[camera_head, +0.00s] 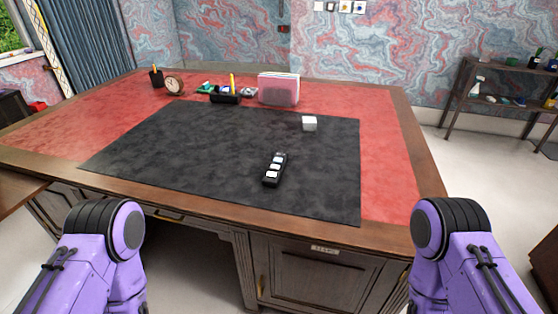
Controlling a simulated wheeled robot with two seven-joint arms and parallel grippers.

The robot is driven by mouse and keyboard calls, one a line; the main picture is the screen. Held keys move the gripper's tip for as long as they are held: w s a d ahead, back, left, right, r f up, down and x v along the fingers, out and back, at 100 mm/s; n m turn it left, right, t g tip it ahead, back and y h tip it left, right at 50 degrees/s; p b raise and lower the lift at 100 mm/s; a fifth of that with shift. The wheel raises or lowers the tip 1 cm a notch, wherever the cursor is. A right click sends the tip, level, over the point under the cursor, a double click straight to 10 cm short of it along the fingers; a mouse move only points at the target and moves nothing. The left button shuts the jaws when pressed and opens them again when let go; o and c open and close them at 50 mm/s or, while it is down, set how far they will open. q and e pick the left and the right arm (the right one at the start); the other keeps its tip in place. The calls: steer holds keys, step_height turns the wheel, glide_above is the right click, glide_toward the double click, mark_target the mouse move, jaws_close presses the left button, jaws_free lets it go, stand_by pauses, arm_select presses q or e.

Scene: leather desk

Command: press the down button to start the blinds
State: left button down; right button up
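A black remote (275,169) with several white buttons lies on the black desk mat (200,150), a little right of the desk's middle. Its long side runs from front to back, slightly tilted. The button markings are too small to read, so I cannot tell which is the down button. Blue blinds or curtains (85,40) hang by the window at the far left. My two purple arms show at the lower left and lower right, in front of the desk. Neither gripper is in view, and nothing of mine touches the remote.
A small white cube (309,123) sits on the mat behind the remote. A clock (174,85), a pen cup (156,77), an organizer (225,95) and a pink-and-white box (279,89) stand along the back. The mat around the remote is clear. The wooden desk edge (300,225) is nearest me.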

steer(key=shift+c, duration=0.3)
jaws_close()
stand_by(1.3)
